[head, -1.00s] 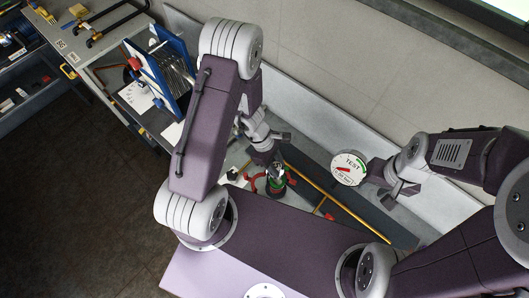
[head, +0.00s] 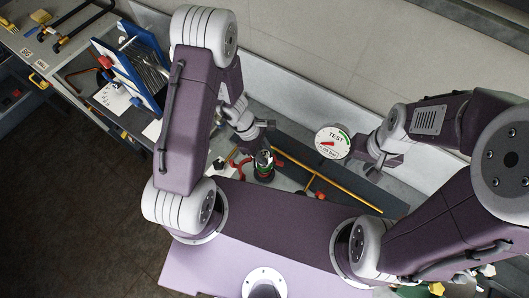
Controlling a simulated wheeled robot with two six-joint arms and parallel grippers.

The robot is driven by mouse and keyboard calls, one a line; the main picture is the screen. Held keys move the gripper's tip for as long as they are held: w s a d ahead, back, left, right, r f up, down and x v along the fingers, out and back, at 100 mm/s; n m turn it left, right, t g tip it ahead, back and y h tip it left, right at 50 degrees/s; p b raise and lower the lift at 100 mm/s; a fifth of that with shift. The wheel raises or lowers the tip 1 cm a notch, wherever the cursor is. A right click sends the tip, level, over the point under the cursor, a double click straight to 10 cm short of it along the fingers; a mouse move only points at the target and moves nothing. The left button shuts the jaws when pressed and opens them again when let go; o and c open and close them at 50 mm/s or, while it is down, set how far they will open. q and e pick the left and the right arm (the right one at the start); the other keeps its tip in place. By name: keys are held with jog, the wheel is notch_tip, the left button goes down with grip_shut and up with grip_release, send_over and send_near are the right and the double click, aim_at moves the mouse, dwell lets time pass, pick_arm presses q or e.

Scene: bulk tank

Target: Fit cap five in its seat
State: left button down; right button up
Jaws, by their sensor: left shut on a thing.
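My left gripper (head: 262,147) points down at the bench, just above and touching or nearly touching a small dark fitting (head: 264,168) with green on its upper part and red parts around it. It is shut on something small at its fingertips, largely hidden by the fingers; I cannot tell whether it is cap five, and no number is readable. The seat cannot be made out. My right gripper (head: 372,160) is beside the round white TEST gauge (head: 332,143), to its right; its fingers are too unclear to tell if they are open.
A yellow rod (head: 335,178) runs slantwise along a dark strip on the bench, with a small red piece (head: 320,195) near it. A blue rack (head: 130,68) stands at the upper left. A pale wall (head: 330,70) rises behind. Small yellow items (head: 437,288) show at the bottom right.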

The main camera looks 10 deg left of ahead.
pick_arm(q)
jog(key=shift+f+b, duration=0.3)
jog(key=shift+f, duration=0.25)
jog(key=shift+w+a+f+b, duration=0.1)
jog(key=shift+w+f+b, duration=0.05)
jog(key=shift+f+b, duration=0.35)
jog(key=shift+w+a+f+b, duration=0.1)
jog(key=shift+f+b, duration=0.3)
jog(key=shift+f, duration=0.05)
notch_tip(320, 180, down, 2)
jog(key=shift+s+d+f+b, duration=0.1)
jog(key=shift+s+d+b, duration=0.05)
jog(key=shift+b, duration=1.05)
jog(key=shift+f+b, duration=0.25)
jog(key=shift+b, duration=0.05)
jog(key=c, duration=0.9)
grip_release()
jog(key=shift+c, duration=0.2)
jog(key=p+v, duration=0.2)
jog(key=v, duration=0.7)
jog(key=shift+p, duration=0.4)
